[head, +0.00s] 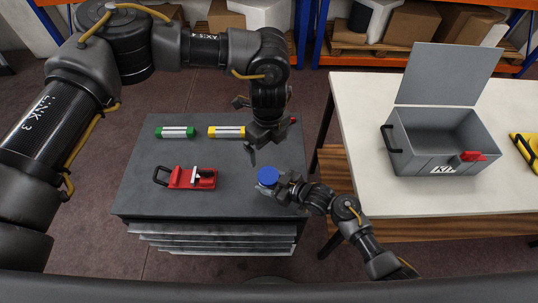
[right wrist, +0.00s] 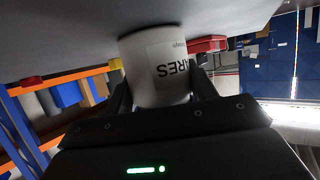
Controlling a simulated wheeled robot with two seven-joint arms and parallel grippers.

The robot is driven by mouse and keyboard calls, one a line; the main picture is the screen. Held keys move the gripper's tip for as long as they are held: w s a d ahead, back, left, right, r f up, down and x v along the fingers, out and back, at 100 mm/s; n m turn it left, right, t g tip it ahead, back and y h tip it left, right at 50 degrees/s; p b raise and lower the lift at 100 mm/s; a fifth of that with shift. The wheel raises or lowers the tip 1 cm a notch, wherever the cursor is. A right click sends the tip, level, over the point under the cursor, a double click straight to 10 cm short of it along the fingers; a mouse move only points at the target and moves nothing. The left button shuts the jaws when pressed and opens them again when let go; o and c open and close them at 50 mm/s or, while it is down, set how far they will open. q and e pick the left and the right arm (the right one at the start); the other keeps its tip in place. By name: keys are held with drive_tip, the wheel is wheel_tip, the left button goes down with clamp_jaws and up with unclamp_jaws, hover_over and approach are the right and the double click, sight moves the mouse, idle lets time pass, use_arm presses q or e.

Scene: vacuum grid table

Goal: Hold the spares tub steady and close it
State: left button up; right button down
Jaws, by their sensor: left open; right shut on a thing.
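The spares tub is a small white round tub with dark lettering, seen in the right wrist view (right wrist: 155,62). In the head view its blue lid (head: 268,175) covers the top, near the right front of the dark grey table. I cannot tell whether the lid is fully seated. My right gripper (head: 277,185) is shut around the tub's side, also seen in the right wrist view (right wrist: 163,98). My left gripper (head: 265,149) is open and empty, pointing down, above and just behind the tub, apart from the lid.
On the dark table (head: 150,205) lie a red tool with a black handle (head: 190,178), a green-and-white block (head: 175,132) and a yellow-and-white block (head: 227,132). A grey box (head: 440,145) with its lid up stands on the white table (head: 365,110) at right. The dark table's left front is clear.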

use_arm(q)
wheel_tip(320, 180, up, 2)
drive_tip(key=shift+r, duration=0.1)
use_arm(e)
drive_tip(key=shift+c, duration=2)
unclamp_jaws()
use_arm(q)
drive_tip(key=shift+f+b, duration=0.6)
use_arm(e)
drive_tip(key=v, duration=1.1)
drive_tip(key=shift+a, duration=0.1)
